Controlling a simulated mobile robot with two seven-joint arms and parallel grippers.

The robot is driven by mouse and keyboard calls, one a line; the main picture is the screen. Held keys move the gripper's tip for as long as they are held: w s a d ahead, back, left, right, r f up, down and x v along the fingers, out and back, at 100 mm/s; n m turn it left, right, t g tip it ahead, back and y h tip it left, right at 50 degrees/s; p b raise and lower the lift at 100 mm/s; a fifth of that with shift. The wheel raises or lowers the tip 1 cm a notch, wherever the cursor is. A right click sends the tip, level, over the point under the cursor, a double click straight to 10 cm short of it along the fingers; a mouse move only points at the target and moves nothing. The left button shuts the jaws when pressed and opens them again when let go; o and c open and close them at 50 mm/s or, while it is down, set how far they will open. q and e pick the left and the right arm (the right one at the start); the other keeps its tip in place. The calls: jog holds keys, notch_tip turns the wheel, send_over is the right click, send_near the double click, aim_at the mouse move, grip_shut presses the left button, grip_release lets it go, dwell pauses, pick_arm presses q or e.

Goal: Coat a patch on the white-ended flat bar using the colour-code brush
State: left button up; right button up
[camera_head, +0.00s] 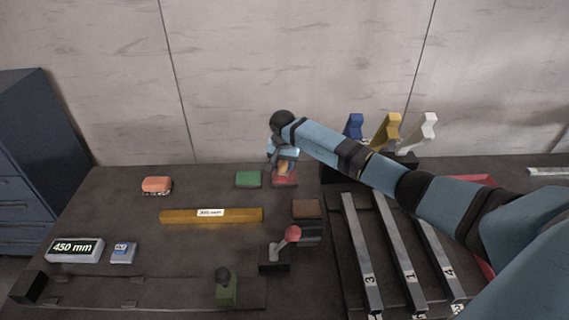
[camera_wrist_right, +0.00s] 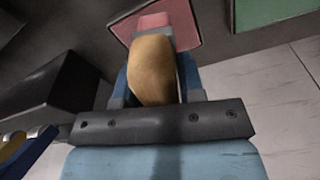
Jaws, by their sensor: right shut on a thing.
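My right gripper (camera_head: 284,168) is over the back of the table, directly above a red pad (camera_head: 287,182). In the right wrist view its blue fingers (camera_wrist_right: 152,88) are shut on a rounded tan handle (camera_wrist_right: 152,68), seemingly the brush. The handle's far end reaches a pinkish part (camera_wrist_right: 153,21) over the red pad; whether it touches the pad I cannot tell. Several grey flat bars lie side by side on the right, including bar 3 (camera_head: 362,250), bar 1 (camera_head: 397,250) and bar 4 (camera_head: 440,262). I cannot tell which is white-ended. My left gripper is not in view.
A green pad (camera_head: 248,179) and a brown pad (camera_head: 306,208) lie near the red one. A yellow bar (camera_head: 190,216), a red-knobbed lever (camera_head: 292,234) and a 450 mm display (camera_head: 75,250) are nearby. Blue, yellow (camera_head: 386,130) and white uprights stand behind my right arm.

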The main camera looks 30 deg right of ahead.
jog(key=shift+s, duration=0.1)
dwell(0.4)
jog(key=shift+r+p, duration=1.75)
jog(key=shift+r, duration=1.7)
